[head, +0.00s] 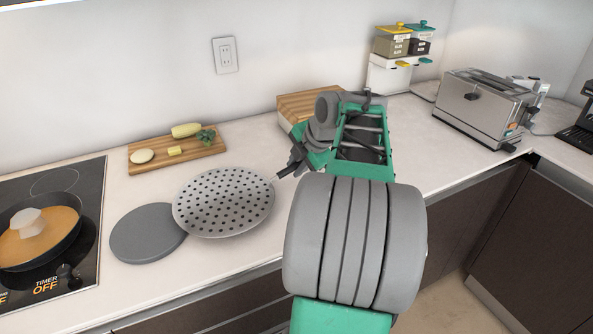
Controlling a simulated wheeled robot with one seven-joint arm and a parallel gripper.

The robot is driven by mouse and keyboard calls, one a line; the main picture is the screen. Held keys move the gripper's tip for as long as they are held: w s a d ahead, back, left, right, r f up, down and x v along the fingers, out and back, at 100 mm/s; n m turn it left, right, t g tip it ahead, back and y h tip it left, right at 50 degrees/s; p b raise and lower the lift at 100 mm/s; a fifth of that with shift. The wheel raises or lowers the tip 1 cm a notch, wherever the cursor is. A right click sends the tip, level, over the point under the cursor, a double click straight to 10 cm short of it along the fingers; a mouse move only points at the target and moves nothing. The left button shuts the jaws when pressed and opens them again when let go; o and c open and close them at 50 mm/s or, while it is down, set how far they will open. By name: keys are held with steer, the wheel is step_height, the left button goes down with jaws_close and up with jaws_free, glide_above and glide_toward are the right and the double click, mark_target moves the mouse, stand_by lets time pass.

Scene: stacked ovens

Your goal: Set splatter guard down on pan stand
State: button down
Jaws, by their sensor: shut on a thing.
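The splatter guard (223,201) is a round light-grey disc with rows of dark holes. My gripper (283,175) is shut on its short handle at the disc's right side and holds it over the counter. The fingertips are small and partly hidden by my arm. The pan stand appears to be the flat round dark-grey disc (147,233) on the counter to the left of the guard. The guard's left edge overlaps the stand's right edge in the picture. The gap in height between them cannot be told.
A cooktop (85,215) with a pan (42,236) lies at the left. A cutting board (140,163) with cut food lies behind the guard. A wooden box (305,103) stands behind my arm. A toaster (482,104) stands at the right. The counter's front edge is close.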

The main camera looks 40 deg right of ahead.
steer(key=shift+f, duration=0.85)
steer(key=c, duration=1.3)
jaws_free()
steer(key=shift+a, duration=0.1)
steer(key=p+v, duration=0.1)
steer(key=v, duration=1.1)
